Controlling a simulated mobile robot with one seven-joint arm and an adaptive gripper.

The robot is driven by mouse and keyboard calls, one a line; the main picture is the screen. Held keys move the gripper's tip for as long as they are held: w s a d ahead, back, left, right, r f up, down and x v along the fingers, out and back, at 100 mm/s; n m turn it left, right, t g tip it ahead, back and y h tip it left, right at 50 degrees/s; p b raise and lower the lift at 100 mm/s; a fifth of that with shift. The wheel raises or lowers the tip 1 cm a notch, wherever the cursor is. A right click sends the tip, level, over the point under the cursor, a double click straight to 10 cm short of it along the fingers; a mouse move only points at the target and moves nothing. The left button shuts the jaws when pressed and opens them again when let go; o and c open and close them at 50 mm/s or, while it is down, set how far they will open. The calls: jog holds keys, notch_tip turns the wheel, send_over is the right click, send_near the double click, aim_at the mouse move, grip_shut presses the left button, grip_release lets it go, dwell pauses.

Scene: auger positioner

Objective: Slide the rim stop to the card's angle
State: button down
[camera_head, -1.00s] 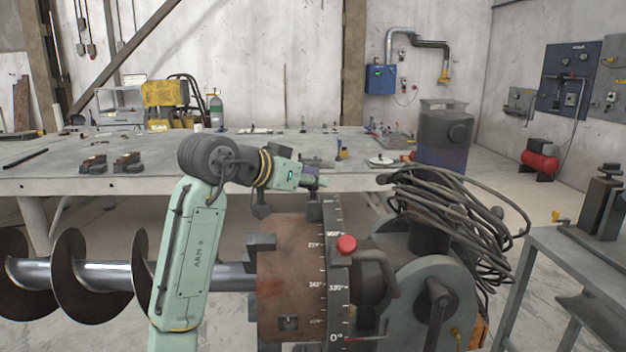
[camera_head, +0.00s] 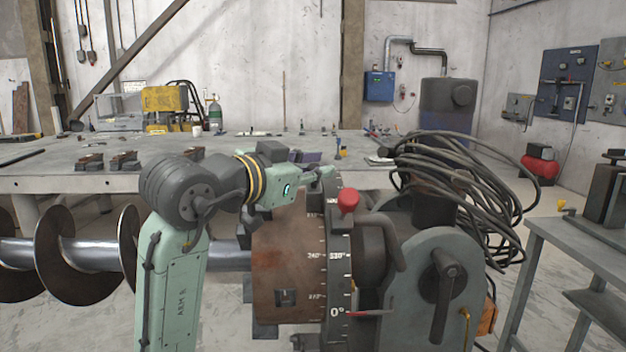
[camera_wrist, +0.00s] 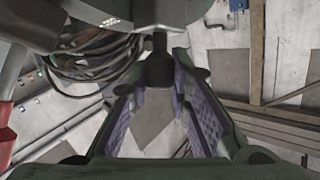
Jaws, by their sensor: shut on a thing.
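The positioner's rusty drum (camera_head: 285,262) carries a dark rim (camera_head: 337,275) with white degree marks, including 0°. A red pointer (camera_head: 370,313) lies beside the 0° mark. My gripper (camera_head: 326,174) is at the top of the rim. In the wrist view my gripper (camera_wrist: 158,78) has its purple-padded fingers closed on a dark post (camera_wrist: 159,48), which looks like part of the rim stop. In the head view the stop is mostly hidden by my gripper. A red knob (camera_head: 348,201) sits on the rim's near side, below my gripper. I cannot make out the card.
A long auger (camera_head: 75,255) extends left from the drum. A coil of dark cables (camera_head: 455,185) hangs just right of the rim. A grey workbench (camera_head: 60,178) stands behind, with a side table (camera_head: 575,245) at the right.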

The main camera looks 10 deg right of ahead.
jog(key=shift+s+a+f+m+t+h+b, duration=0.15)
jog(key=shift+s+f+m+t+h+b, duration=0.2)
jog(key=shift+s+b, duration=0.35)
jog(key=shift+s+a+f+m+t+h+b, duration=0.15)
jog(key=shift+s+f+b, duration=0.35)
jog(key=shift+s, duration=0.3)
jog(key=shift+r, duration=0.1)
jog(key=c, duration=1.5)
grip_release()
jog(key=shift+o, duration=0.2)
jog(key=v, duration=1.2)
